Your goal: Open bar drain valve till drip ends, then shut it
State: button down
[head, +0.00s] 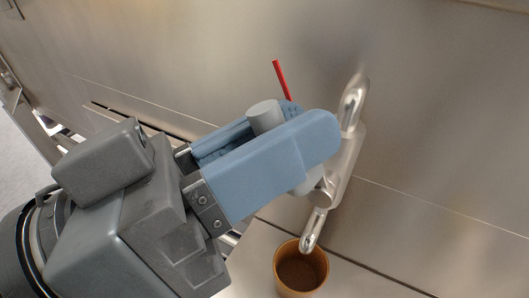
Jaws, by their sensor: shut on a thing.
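The silver drain valve (346,160) is fixed to the steel wall right of centre, with a curved pipe at its top and a short spout (312,232) angled down. My gripper (302,119) comes in from the lower left, its blue fingers shut on the valve handle. The fingers hide most of the handle. A grey cylinder (264,113) shows between the fingers, and a thin red rod (281,78) sticks up behind them. An orange-brown cup (279,265) stands below the spout, with a dark inside. I cannot make out any drip.
A brushed steel wall (440,110) fills the back and right. A pale steel ledge (255,258) lies under the cup. A dark slot (125,115) runs along the wall at the left. The wall to the right of the valve is clear.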

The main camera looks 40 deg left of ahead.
jog(key=a+f+n+t+y+b, duration=0.1)
jog(key=a+f+n+t+y, duration=0.1)
jog(key=n+y, duration=0.3)
jog(key=s+a+f+n+t+y+b, duration=0.1)
jog(key=n+y, duration=0.5)
jog(key=n, duration=0.8)
jog(key=shift+a+f+t, duration=0.5)
jog(key=shift+f+t, duration=0.6)
jog(key=shift+f, duration=0.65)
jog(key=shift+n+y, duration=0.3)
jog(key=shift+y, duration=0.1)
jog(key=c, duration=1.1)
grip_release()
jog(key=b+v, duration=0.2)
jog(key=v, duration=0.6)
jog(key=shift+r, duration=0.1)
